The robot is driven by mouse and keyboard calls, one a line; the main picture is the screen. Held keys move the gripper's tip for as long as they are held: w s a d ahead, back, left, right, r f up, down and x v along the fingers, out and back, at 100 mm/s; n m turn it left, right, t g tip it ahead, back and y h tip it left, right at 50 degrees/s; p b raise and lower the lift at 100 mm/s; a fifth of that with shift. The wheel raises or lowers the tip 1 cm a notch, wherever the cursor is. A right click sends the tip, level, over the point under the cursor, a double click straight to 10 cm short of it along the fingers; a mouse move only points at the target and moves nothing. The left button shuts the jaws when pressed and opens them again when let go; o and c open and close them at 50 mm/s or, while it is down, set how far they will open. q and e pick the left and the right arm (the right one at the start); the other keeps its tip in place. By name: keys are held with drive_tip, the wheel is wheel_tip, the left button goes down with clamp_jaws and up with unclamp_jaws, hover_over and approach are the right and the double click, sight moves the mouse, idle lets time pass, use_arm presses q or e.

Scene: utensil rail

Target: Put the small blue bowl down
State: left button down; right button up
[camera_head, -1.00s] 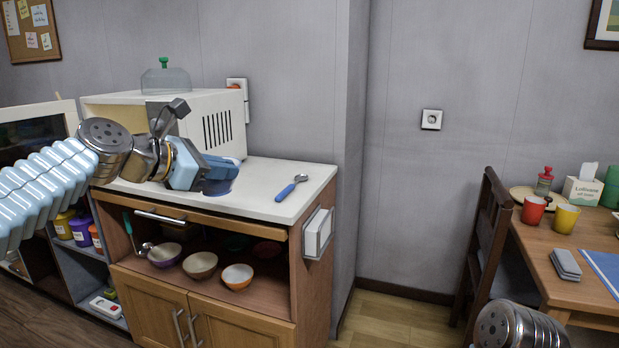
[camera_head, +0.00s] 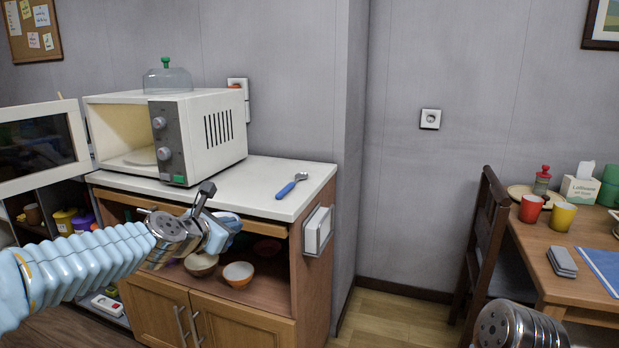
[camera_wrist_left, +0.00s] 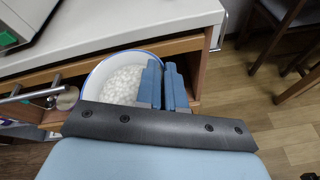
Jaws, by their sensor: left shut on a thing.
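The small blue bowl (camera_wrist_left: 118,82) shows in the left wrist view with a blue rim and a white, grainy-looking filling or inside. My left gripper (camera_wrist_left: 165,85) is shut on its rim at the right side. In the head view the left gripper (camera_head: 222,232) is in front of the cabinet, just below the counter's front edge, and hides most of the bowl (camera_head: 229,216). The bowl's underside is hidden, and I cannot tell whether it touches anything. My right gripper is out of view; only part of that arm shows at the bottom right.
The white counter (camera_head: 262,192) holds a microwave (camera_head: 200,135) with its door open and a blue-handled spoon (camera_head: 291,186). Below is an open shelf with other bowls, including an orange-and-white one (camera_head: 238,273). The counter's front right is clear.

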use_arm(q)
drive_tip(key=s+a+f+n+y, duration=0.1)
drive_tip(key=s+f+n+y, duration=0.1)
drive_tip(key=f, duration=0.7)
drive_tip(key=s+a+f+n+t+y, duration=0.1)
drive_tip(key=s+f+n+y, duration=0.1)
drive_tip(key=f, duration=0.8)
drive_tip(key=shift+s+a+y, duration=0.4)
drive_tip(key=shift+s+y, duration=0.1)
drive_tip(key=shift+s, duration=0.15)
